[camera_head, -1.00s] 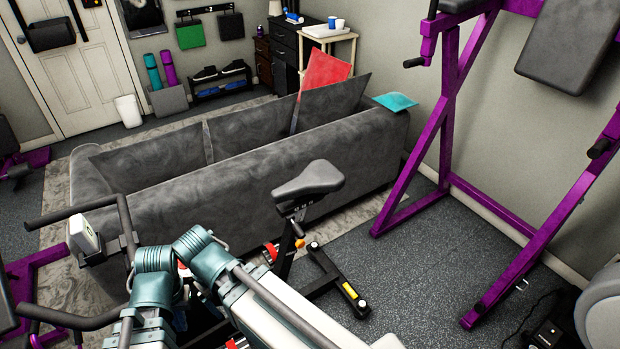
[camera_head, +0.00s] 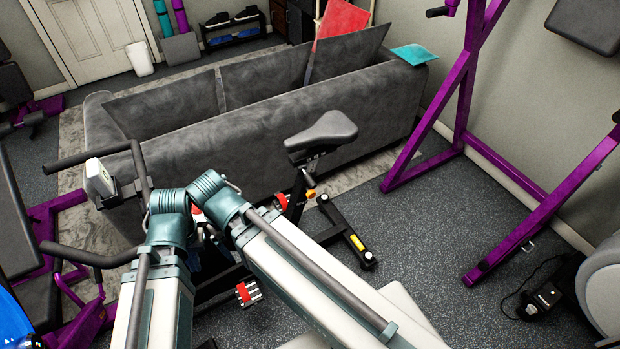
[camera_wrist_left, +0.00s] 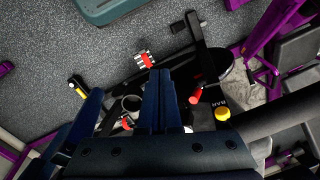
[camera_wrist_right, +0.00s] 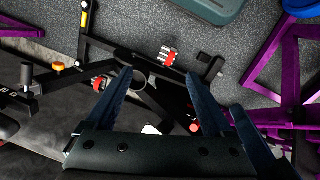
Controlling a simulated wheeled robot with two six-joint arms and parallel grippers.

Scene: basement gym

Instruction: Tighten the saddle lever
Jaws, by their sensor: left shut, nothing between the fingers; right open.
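The exercise bike's dark saddle (camera_head: 322,132) stands in front of the grey sofa in the head view. An orange knob (camera_head: 310,193) sits on the post below it, probably the saddle lever; an orange knob (camera_wrist_right: 57,67) also shows at the left of the right wrist view. My left gripper (camera_wrist_left: 161,72) is shut and empty above the bike frame, with a yellow knob (camera_wrist_left: 222,113) and a red part (camera_wrist_left: 195,97) to its right. My right gripper (camera_wrist_right: 159,68) is open and empty above the bike, a pedal (camera_wrist_right: 167,58) showing between its fingers. Both grippers are hidden by my arms in the head view.
The sofa (camera_head: 260,110) stands behind the bike. The handlebar (camera_head: 85,258) reaches out at the left. A purple rack (camera_head: 455,100) stands at the right, other purple equipment (camera_head: 60,215) at the left. Dark floor is clear between bike and rack.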

